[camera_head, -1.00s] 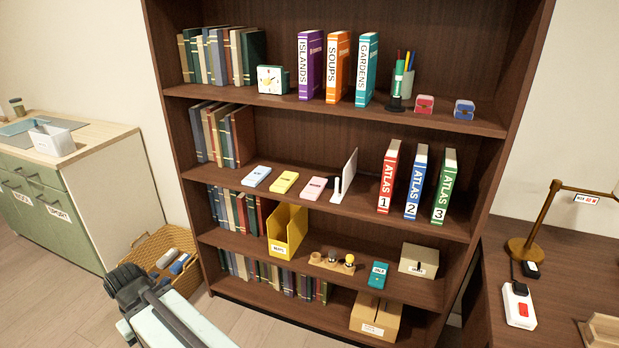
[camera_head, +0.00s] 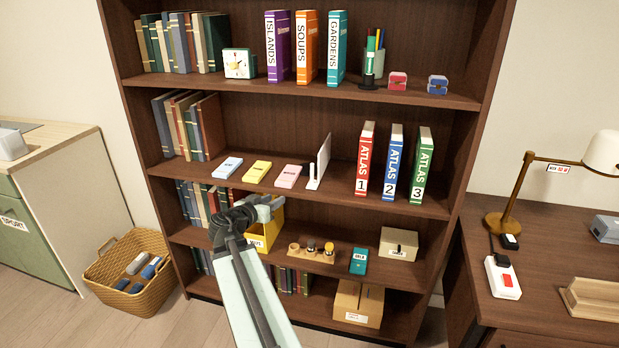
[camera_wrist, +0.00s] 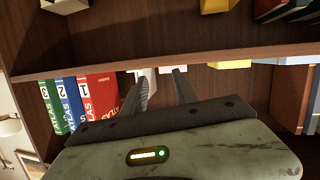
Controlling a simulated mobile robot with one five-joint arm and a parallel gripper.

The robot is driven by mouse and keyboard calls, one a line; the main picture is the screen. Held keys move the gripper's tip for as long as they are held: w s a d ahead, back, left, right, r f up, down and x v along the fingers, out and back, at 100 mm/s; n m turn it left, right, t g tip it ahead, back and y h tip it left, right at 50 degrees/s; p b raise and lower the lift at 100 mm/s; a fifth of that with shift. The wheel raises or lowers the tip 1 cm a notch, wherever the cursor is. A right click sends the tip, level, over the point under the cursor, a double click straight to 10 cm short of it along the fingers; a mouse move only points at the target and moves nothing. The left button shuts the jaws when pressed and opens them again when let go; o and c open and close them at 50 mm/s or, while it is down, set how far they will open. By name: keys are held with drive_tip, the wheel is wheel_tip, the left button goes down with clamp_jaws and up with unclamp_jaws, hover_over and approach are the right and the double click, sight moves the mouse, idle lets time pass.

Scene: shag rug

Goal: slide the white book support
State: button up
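The white book support (camera_head: 319,165) stands on the middle shelf, an upright white panel on a flat base. In the wrist view my gripper (camera_wrist: 163,82) shows two spread fingers with nothing held. Beyond them a pale piece, likely the support (camera_wrist: 148,74), is partly hidden by a finger.
Blue (camera_head: 392,165) and green (camera_head: 421,168) ATLAS books stand at right. A yellow file holder (camera_head: 265,232) is behind my gripper. The shelf front edge (camera_wrist: 240,53) crosses the wrist view.

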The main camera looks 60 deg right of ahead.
sight(311, 168)
drive_tip(key=s+d+r+h, duration=0.1)
drive_tip(key=d, duration=0.4)
drive_tip(key=s+d+r+m+h, duration=0.1)
drive_tip(key=d+r, duration=0.1)
drive_tip(key=d, duration=0.3)
drive_tip(key=s+d+r+h, duration=0.1)
drive_tip(key=d+r, duration=0.1)
drive_tip(key=d, duration=0.3)
drive_tip(key=shift+s+d, duration=0.15)
drive_tip(key=shift+s, duration=0.2)
clamp_jaws()
drive_tip(key=shift+s, duration=0.1)
idle(0.5)
